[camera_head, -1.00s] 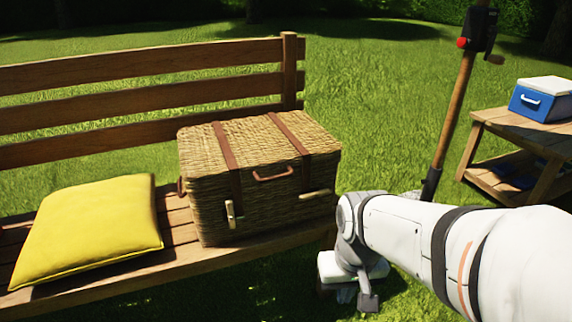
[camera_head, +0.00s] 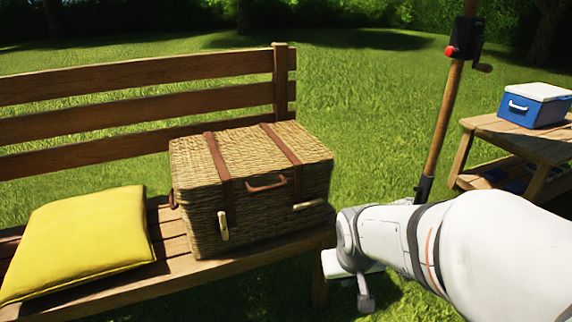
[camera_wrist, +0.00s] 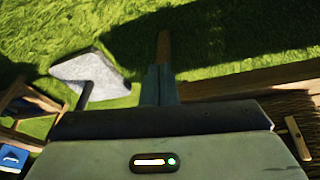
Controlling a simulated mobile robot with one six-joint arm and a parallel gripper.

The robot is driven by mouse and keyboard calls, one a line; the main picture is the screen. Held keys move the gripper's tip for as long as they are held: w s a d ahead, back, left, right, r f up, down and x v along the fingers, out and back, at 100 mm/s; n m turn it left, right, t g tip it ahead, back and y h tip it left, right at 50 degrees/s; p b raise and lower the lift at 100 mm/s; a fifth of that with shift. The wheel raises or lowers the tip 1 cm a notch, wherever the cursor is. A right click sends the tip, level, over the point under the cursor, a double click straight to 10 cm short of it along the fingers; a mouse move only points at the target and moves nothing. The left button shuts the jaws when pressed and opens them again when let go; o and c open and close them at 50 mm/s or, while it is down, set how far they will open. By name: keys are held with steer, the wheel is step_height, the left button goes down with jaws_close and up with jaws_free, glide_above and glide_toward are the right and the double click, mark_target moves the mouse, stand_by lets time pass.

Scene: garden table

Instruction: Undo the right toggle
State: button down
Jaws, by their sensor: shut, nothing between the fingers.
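A wicker basket (camera_head: 250,190) with two brown leather straps sits shut on the bench. The right toggle (camera_head: 308,204), a pale wooden peg, lies roughly level across the lower end of the right strap. The left toggle (camera_head: 223,226) stands upright on its strap. My gripper (camera_head: 365,302) is shut and empty, low in front of the bench, to the right of the basket and apart from it. In the wrist view a pale peg, seemingly the right toggle (camera_wrist: 298,138), shows at the right edge against the wicker.
A yellow cushion (camera_head: 82,240) lies left of the basket on the bench (camera_head: 175,272). A wooden pole (camera_head: 446,115) with a crank stands on the grass behind my arm. A blue and white cooler (camera_head: 534,105) rests on a side table (camera_head: 480,128) at right.

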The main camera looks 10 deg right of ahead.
steer(key=w+d+r+t+p, duration=0.25)
steer(key=w+d+t, duration=0.3)
steer(key=w, duration=0.55)
steer(key=w+a+r+n+t+y+p, duration=0.2)
steer(key=w+a+r+n+t+y, duration=0.1)
steer(key=w+r+t+y, duration=0.1)
steer(key=shift+w+r+t+y, duration=0.15)
steer(key=shift+r+t+y, duration=0.45)
steer(key=shift+r+t, duration=0.25)
steer(key=shift+p, duration=0.5)
